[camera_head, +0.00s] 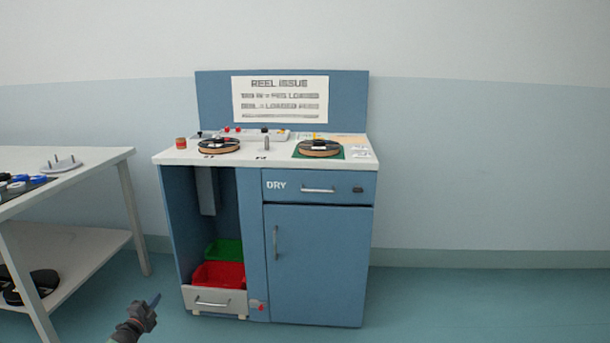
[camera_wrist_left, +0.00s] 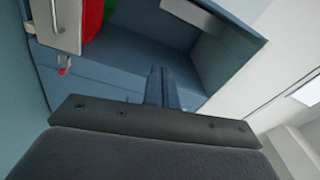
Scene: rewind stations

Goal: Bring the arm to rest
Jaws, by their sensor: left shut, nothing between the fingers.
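My left gripper (camera_head: 153,300) shows at the bottom left of the head view, low and in front of the blue cabinet (camera_head: 318,262). Its fingers are shut with nothing between them, and it touches nothing that I can see. In the left wrist view the closed blue fingers (camera_wrist_left: 162,88) point toward the cabinet's open bay. My right gripper is not in either view.
The cabinet top holds two reels (camera_head: 218,146) (camera_head: 318,148). A red bin (camera_head: 219,275) and a green bin (camera_head: 224,250) sit in the open bay above a pale drawer (camera_head: 214,301). A white table (camera_head: 90,160) stands at left. The floor at right is clear.

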